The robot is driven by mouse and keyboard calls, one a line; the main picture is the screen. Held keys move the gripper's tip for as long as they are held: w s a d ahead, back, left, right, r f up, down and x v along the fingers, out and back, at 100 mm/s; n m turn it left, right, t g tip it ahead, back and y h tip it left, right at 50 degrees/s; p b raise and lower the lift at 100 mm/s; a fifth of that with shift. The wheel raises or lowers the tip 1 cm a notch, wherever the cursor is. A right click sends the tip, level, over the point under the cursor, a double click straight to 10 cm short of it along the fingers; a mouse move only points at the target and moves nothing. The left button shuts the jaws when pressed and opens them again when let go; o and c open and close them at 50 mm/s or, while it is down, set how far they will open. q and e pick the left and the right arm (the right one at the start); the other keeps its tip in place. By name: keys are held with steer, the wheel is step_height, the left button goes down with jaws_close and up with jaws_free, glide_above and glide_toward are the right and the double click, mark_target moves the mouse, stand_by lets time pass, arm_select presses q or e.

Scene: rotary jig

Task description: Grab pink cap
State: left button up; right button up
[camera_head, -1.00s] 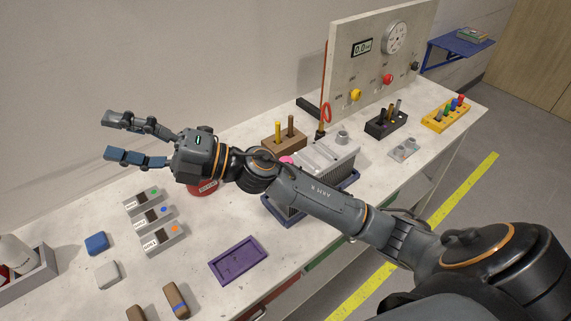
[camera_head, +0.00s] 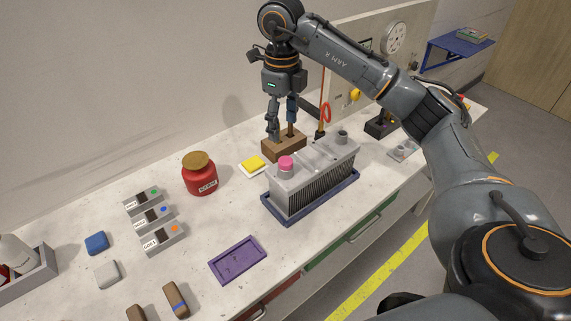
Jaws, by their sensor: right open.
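The pink cap (camera_head: 286,162) sits on top of the grey finned housing (camera_head: 312,183), near its left end. The housing stands in a dark blue tray (camera_head: 283,220). My right gripper (camera_head: 281,137) points down over the brown wooden block (camera_head: 270,150), behind the housing and beyond the cap. Its fingers are open and partly cover the block and the pegs in it. I cannot tell whether they touch the block. The gripper is apart from the pink cap. My left gripper is not in view.
A purple tray (camera_head: 238,261) is in front. An upright panel (camera_head: 350,60) stands behind. Bare table lies between the jar and purple tray.

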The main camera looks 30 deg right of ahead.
steer(key=p, duration=0.2)
glide_above(286, 160)
steer(key=f, duration=0.6)
steer(key=shift+a, duration=0.4)
steer(key=shift+d+f, duration=0.1)
steer(key=shift+f, duration=0.2)
steer(key=f, duration=0.1)
steer(key=f+p, duration=0.2)
steer(key=shift+d+f, duration=0.25)
steer(key=shift+f, duration=0.1)
steer(key=shift+f+p, duration=0.3)
steer(key=shift+f, duration=0.15)
steer(key=c, duration=0.9)
